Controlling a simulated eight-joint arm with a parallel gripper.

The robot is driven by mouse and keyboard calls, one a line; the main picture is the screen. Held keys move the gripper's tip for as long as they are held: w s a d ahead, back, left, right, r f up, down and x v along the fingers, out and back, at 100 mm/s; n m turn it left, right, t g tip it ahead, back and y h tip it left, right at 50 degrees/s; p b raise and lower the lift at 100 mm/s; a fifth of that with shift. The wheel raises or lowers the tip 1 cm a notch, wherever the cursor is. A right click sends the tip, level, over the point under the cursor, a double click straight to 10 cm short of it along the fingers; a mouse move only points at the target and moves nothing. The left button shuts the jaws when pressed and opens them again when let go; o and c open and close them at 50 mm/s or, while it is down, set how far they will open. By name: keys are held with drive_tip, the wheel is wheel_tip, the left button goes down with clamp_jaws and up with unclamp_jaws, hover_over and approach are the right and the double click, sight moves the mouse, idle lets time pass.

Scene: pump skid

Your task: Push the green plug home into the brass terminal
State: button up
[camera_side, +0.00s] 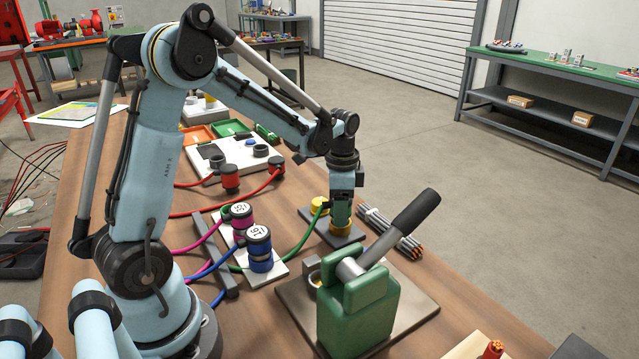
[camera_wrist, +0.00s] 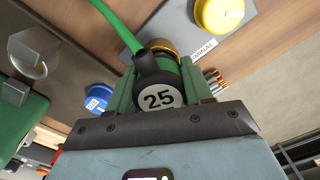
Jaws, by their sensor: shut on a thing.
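My gripper (camera_side: 341,212) is pointed down at the small grey terminal plate (camera_side: 318,216), right of centre in the side view. It is shut on the green plug (camera_wrist: 172,68), whose round end reads 25 in the wrist view. A green cable (camera_wrist: 118,25) leaves the plug. The brass terminal (camera_side: 341,230) is directly below the jaws, and its rim shows just beyond the plug in the wrist view (camera_wrist: 162,46). The plug is lined up with or touching it; how deep it sits is hidden by the jaws. In the side view the jaws mostly cover the plug.
A yellow-capped terminal (camera_wrist: 218,14) stands beside the brass one. A green lever press (camera_side: 358,310) with a black handle stands close in front. Blue (camera_side: 259,247) and magenta plugs stand left. A cable bundle (camera_side: 390,232) lies right.

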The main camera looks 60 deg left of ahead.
drive_tip(key=o, duration=1.3)
drive_tip(key=shift+o, duration=0.2)
drive_tip(key=shift+r, duration=0.1)
wheel_tip(320, 180, up, 12)
drive_tip(key=s+d+f+n+t, duration=0.2)
drive_tip(key=s+d+n+t, duration=0.4)
drive_tip(key=s+d, duration=0.4)
drive_tip(key=shift+s+d+f+n+t, duration=0.3)
drive_tip(key=shift+f+n+t, duration=0.1)
drive_tip(key=shift+t, duration=0.2)
